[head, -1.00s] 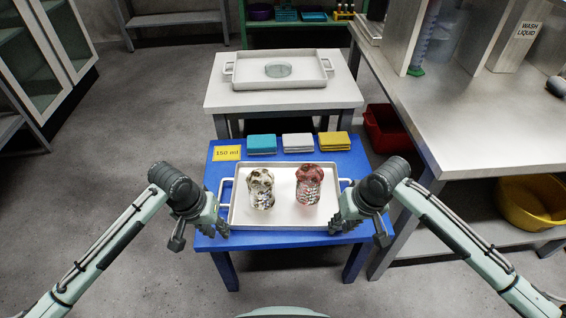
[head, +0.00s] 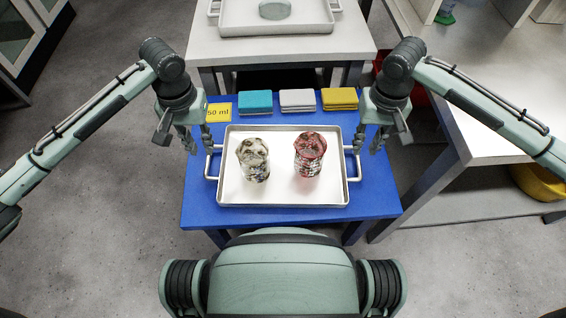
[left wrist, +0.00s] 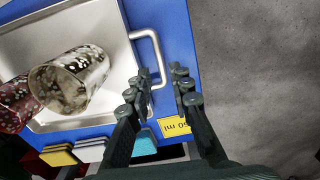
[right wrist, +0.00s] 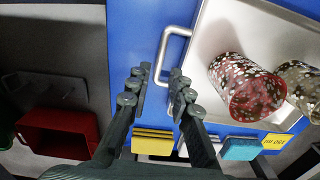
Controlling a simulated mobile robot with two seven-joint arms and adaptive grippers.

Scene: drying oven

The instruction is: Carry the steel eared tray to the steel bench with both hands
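A pale steel tray (head: 283,198) with a looped handle on each short side lies flat on the blue table. It holds a white-and-dark speckled beaker-like vessel (head: 254,160) and a red speckled one (head: 308,155), both upright. My left gripper (head: 190,145) is open by the left handle (head: 209,163); the handle shows beside and partly behind its fingers in the left wrist view (left wrist: 153,42). My right gripper (head: 368,145) is open by the right handle (head: 356,165); the handle's bend shows near the finger gap in the right wrist view (right wrist: 163,50). Neither grips anything.
The blue table (head: 200,208) also bears a yellow label and teal (head: 256,103), grey and yellow folded stacks along its back. Behind it, a pale-topped table (head: 225,45) carries another handled tray (head: 275,28) with a round dish. A long bench (head: 470,110) stands at the right.

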